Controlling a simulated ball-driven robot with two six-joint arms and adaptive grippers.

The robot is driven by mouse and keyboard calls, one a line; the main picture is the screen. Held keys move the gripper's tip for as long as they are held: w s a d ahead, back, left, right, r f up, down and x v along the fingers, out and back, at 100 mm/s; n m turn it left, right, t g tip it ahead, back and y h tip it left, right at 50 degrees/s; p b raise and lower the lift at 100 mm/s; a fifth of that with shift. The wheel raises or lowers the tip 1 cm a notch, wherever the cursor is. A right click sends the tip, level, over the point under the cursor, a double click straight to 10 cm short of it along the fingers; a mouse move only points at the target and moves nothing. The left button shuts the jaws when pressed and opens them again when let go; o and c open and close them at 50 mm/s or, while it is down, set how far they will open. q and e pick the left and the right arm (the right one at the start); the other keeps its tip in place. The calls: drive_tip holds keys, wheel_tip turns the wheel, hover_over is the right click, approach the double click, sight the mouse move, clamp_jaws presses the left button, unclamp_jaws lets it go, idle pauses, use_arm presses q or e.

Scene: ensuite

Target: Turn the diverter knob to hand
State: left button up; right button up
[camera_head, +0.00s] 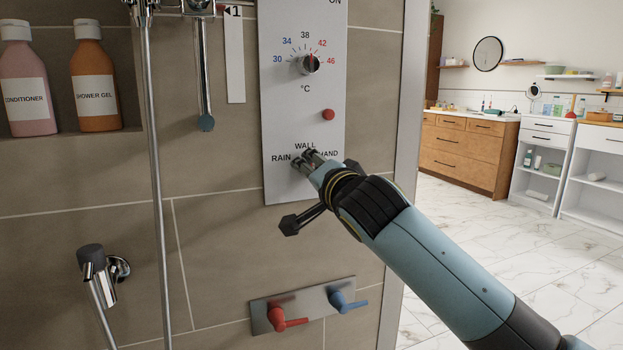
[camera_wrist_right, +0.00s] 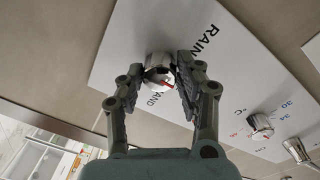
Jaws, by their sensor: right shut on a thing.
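The diverter knob (camera_wrist_right: 160,66) is a chrome knob on the white control panel (camera_head: 280,110). My right gripper (camera_head: 306,160) is at the lower part of this panel, among the labels RAIN, WALL and HAND. In the right wrist view, the right gripper (camera_wrist_right: 160,80) has one finger on each side of the knob and is shut on it. A red mark shows on the knob's lower part, on the side of the partly covered HAND lettering; its exact direction I cannot tell. In the head view the fingers mostly hide the knob. My left gripper is not in view.
Above are a red button (camera_head: 328,114) and a temperature knob (camera_head: 309,65). Below are a red lever (camera_head: 284,319) and a blue lever (camera_head: 346,302). A hand shower (camera_head: 95,268), a vertical pipe (camera_head: 153,180) and bottles (camera_head: 96,85) are to the left.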

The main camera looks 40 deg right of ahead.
drive_tip(key=m+y+b, duration=0.1)
drive_tip(key=m, duration=1)
drive_tip(key=shift+d+m, duration=0.1)
drive_tip(key=shift+m, duration=0.2)
idle(0.5)
drive_tip(key=o, duration=1.1)
drive_tip(key=shift+o, duration=0.2)
